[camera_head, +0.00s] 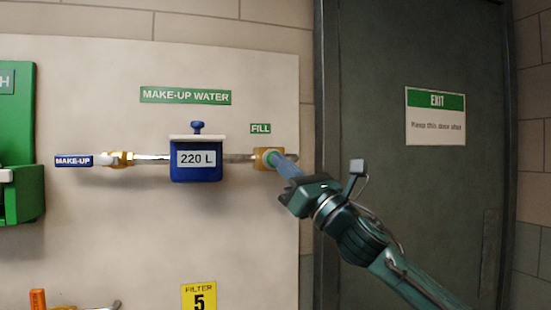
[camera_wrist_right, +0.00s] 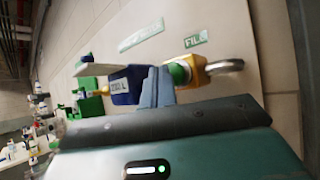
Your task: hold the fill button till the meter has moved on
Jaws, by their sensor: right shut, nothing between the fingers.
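The fill button is a green round cap on a brass valve body (camera_head: 262,158) under the FILL label (camera_head: 260,128). In the right wrist view the green button (camera_wrist_right: 180,73) shows just beside my fingertips. The blue meter (camera_head: 196,162) reads 220 L and sits left of the button on the same pipe. My right gripper (camera_head: 279,162) is shut and empty, with its fingertips at the button. They look in contact or very close; I cannot tell whether the button is pressed in. My left gripper is not in view.
A MAKE-UP valve (camera_head: 118,160) sits at the left end of the pipe. A green box (camera_head: 22,190) is at the far left edge. A yellow FILTER 5 tag (camera_head: 199,296) is below. A dark exit door (camera_head: 400,190) stands to the right.

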